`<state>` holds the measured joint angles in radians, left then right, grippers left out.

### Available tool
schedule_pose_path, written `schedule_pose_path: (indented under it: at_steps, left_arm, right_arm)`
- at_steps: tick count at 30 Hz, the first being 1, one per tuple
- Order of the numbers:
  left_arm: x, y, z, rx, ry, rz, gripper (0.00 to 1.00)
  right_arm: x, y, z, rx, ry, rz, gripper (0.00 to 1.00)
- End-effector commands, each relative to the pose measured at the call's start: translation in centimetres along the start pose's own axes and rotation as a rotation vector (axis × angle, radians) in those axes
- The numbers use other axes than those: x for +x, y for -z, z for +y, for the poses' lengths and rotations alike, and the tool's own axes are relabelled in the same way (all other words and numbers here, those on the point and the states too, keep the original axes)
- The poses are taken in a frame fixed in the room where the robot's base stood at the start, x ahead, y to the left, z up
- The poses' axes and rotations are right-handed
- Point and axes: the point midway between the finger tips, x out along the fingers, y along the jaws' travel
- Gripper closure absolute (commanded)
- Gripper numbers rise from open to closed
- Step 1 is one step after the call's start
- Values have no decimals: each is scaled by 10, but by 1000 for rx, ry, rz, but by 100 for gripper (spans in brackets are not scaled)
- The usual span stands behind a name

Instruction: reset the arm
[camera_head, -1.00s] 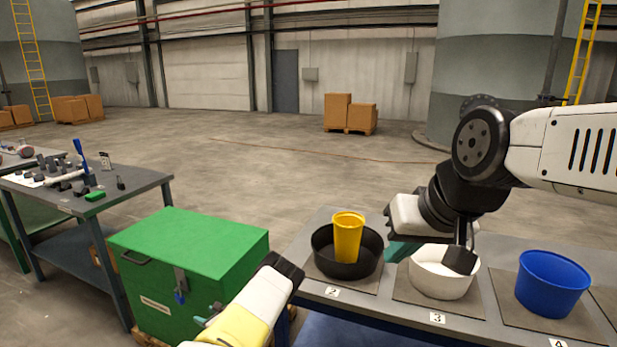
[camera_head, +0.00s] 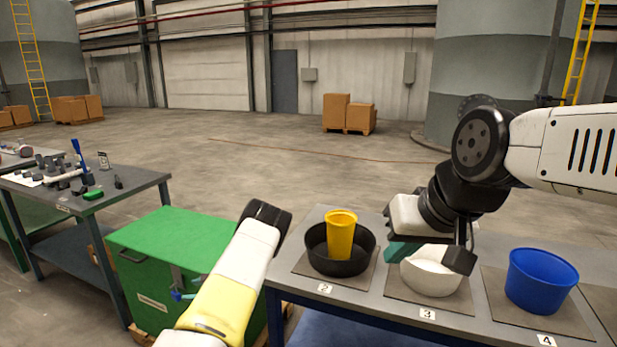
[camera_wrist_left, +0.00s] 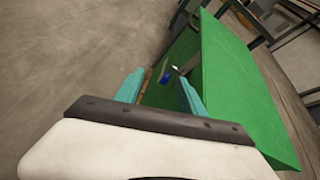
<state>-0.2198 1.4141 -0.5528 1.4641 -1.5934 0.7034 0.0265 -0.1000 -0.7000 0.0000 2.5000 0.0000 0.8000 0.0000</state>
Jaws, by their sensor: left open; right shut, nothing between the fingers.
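My left arm (camera_head: 236,270) rises from the bottom of the head view in front of the green chest (camera_head: 165,240). Its gripper is mostly hidden there. In the left wrist view my left gripper (camera_wrist_left: 160,90) has its two teal fingers apart and empty, with the green chest (camera_wrist_left: 235,90) and its blue padlock (camera_wrist_left: 165,76) beyond.
The table (camera_head: 305,228) holds a black bowl (camera_head: 355,265) with a yellow cup (camera_head: 341,235) in it, a white bowl (camera_head: 430,280) and a blue bucket (camera_head: 540,283). A workbench (camera_head: 145,180) with small parts stands at left. Open floor (camera_head: 270,165) lies behind.

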Motion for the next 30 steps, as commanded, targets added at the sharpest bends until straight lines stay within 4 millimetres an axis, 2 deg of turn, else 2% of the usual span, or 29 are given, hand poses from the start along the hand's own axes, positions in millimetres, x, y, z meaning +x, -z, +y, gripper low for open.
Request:
schedule_pose_path:
  at_steps: [1, 5, 6, 12, 17, 21, 30]
  left_arm:
    - [-8, -19, -4, -65, -28, 6, 53]
    - [-36, -67, -6, -267, -127, 39, 53]
    - [-46, -82, -6, -334, -160, 53, 53]
    - [-109, -145, 3, -650, -320, 149, 53]
    - [-168, -187, 13, -878, -436, 250, 53]
    - [-224, -218, 26, -1056, -527, 355, 53]
    - [-352, -272, 64, -1367, -689, 615, 53]
  right_arm:
    - [0, 0, 0, 0, 0, 0, 100]
    - [0, 0, 0, 0, 0, 0, 100]
    - [0, 0, 0, 0, 0, 0, 100]
    - [0, 0, 0, 0, 0, 0, 100]
    - [0, 0, 0, 0, 0, 0, 100]
    - [0, 0, 0, 0, 0, 0, 100]
    - [0, 0, 0, 0, 0, 0, 100]
